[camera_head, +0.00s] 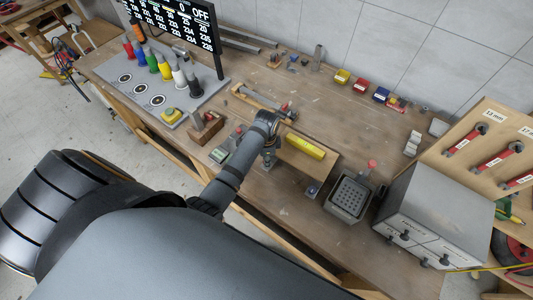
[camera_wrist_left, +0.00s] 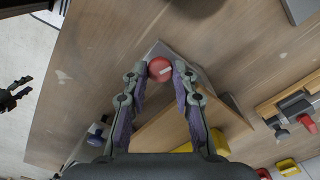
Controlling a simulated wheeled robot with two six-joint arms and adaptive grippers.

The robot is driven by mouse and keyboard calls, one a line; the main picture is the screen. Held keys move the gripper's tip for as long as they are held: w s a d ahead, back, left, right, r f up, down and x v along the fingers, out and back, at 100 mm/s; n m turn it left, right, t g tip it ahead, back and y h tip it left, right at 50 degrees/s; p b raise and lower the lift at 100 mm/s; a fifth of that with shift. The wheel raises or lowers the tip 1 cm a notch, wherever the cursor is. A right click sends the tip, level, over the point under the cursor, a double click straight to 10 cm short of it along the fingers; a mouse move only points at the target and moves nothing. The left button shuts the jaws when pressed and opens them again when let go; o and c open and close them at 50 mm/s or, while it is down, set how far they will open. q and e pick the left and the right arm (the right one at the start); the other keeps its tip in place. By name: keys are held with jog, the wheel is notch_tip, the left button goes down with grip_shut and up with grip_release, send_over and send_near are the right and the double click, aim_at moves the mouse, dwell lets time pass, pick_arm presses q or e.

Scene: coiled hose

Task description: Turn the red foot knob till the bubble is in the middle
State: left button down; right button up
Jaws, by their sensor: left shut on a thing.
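The red foot knob (camera_wrist_left: 160,69) shows in the left wrist view, with a pale mark on its top. It sits at a corner of the wooden board (camera_head: 318,163). My left gripper (camera_wrist_left: 160,72) is shut on the knob, one fingertip on each side. In the head view my left gripper (camera_head: 268,158) is at the board's left end and hides the knob. A yellow level (camera_head: 305,146) lies on the board, and part of it shows in the left wrist view (camera_wrist_left: 205,143). The bubble is too small to make out. My right gripper (camera_wrist_left: 20,88) appears open over the floor.
A dark tray (camera_head: 349,196) and a grey box (camera_head: 433,215) stand right of the board. A clamp (camera_head: 265,102) lies behind.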

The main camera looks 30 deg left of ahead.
pick_arm(q)
jog(key=shift+m, duration=0.3)
jog(key=c, duration=1.3)
grip_release()
jog(key=shift+c, duration=0.2)
notch_tip(320, 180, up, 12)
jog(key=shift+f, duration=0.1)
